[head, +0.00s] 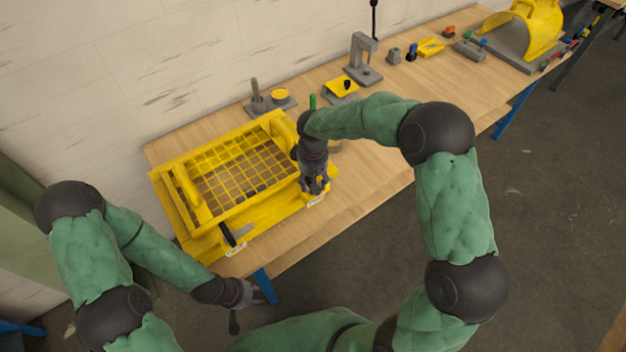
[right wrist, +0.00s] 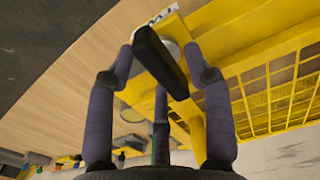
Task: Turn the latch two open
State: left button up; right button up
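The yellow guard with a mesh lid (head: 158,187) lies on the bench. Latch two is a black bar handle, seen in the right wrist view (right wrist: 160,62) beside a white label (right wrist: 163,17) that is partly readable as "TW". My right gripper (head: 316,188) is at the guard's front right corner. Its fingers (right wrist: 160,65) are spread around the black handle, with no clear grip on it. In the head view the gripper hides this latch. My left gripper (head: 246,306) is open and empty, off the bench's front edge.
Another black latch handle (head: 228,234) is at the guard's front left. A grey fixture (head: 262,104) stands behind the guard, and a grey press (head: 362,65) with several small parts stands farther right. Bare bench (head: 375,165) lies right of the guard, partly under my right arm.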

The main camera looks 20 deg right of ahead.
notch_tip(320, 180, up, 12)
dwell(0.6)
dwell(0.5)
